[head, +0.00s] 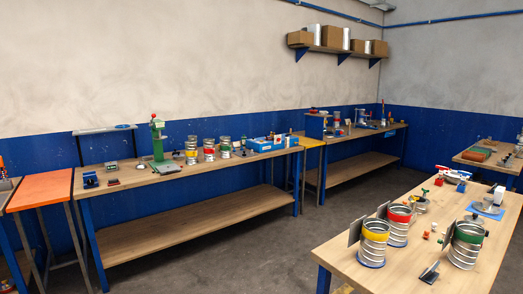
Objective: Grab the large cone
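I cannot pick out a cone with certainty in the head view. On the near right table (410,249) stand metal ribbed ducts with coloured bands: one yellow (374,249), one red (397,232) and one green (465,250). Flat grey plates stand beside them. A small angled dark piece (430,272) lies near the table's front. On the back bench stand smaller banded ducts: yellow (192,150), red (209,150) and green (225,148). Any of these may taper, but they are too small to tell. My gripper is not in view.
The long back bench (150,176) also holds a green machine (157,137) and a blue box (266,144). An orange-topped table (40,190) stands at left. A wall shelf (340,50) holds boxes. Open floor (250,240) lies between bench and near table.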

